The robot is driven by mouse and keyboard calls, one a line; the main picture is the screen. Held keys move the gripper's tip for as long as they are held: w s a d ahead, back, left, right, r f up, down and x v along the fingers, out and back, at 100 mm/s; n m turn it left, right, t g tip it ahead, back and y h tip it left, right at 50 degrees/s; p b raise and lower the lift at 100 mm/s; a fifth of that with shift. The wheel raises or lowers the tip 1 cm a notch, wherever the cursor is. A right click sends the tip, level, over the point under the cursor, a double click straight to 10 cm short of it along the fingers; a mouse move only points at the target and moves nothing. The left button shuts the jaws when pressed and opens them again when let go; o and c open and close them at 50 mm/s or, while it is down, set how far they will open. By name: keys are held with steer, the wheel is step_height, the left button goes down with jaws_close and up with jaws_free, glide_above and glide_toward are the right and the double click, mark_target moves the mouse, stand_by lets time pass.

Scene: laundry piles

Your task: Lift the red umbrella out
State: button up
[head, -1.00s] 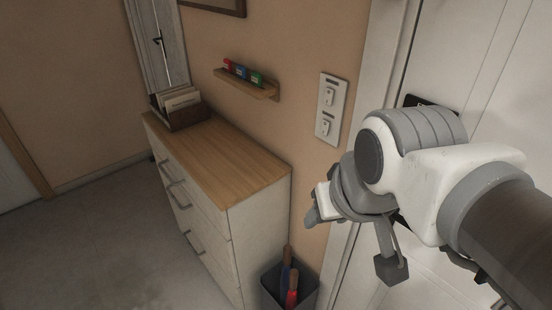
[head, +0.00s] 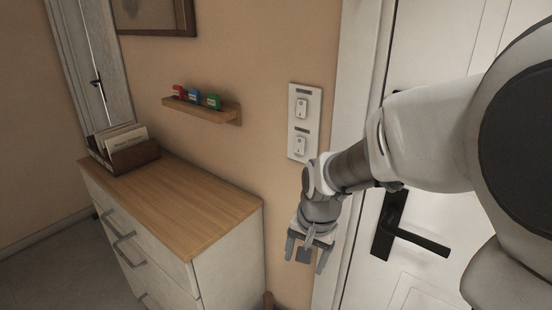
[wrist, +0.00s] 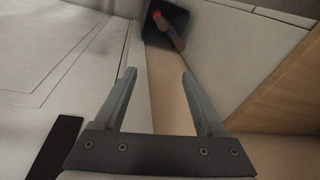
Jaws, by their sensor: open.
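In the wrist view, a dark bin (wrist: 183,18) stands beyond my fingertips at the top of the picture. A small red part, seemingly the red umbrella (wrist: 156,14), shows inside it, beside a bluish and brown item (wrist: 177,42). In the head view, only a brown handle tip (head: 268,300) shows at the bottom edge; the red umbrella is out of that view. My gripper (head: 305,262) points down, open and empty, in front of the wall above the bin area. Its two fingers (wrist: 162,80) also show apart in the wrist view.
A dresser (head: 225,275) with a wooden top stands left of my gripper and holds a file box (head: 150,158). A shelf (head: 200,112) with small coloured items and a switch panel (head: 303,122) are on the wall. A white door with a black handle (head: 415,238) is at right.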

steer(key=w+a+f+m+b, duration=0.1)
steer(key=f+b, duration=0.2)
steer(key=f, duration=1)
steer(key=w+a+f+m+g+b, duration=0.1)
steer(key=f+b, duration=0.3)
steer(key=f, duration=0.9)
steer(key=w+a+f+m+g+b, duration=0.1)
steer(key=f+b, duration=0.3)
steer(key=f, duration=0.9)
steer(key=shift+w+a+f+h, duration=0.15)
steer(key=shift+a+f+h, duration=0.05)
steer(key=shift+a, duration=0.2)
steer(key=shift+w+a+f+h, duration=0.15)
steer(key=shift+a+h, duration=0.05)
steer(key=shift+a, duration=0.2)
steer(key=shift+c, duration=0.3)
jaws_close()
step_height(320, 180, up, 23)
steer(key=p, duration=1.6)
steer(key=shift+p, duration=0.4)
steer(key=shift+r, duration=0.1)
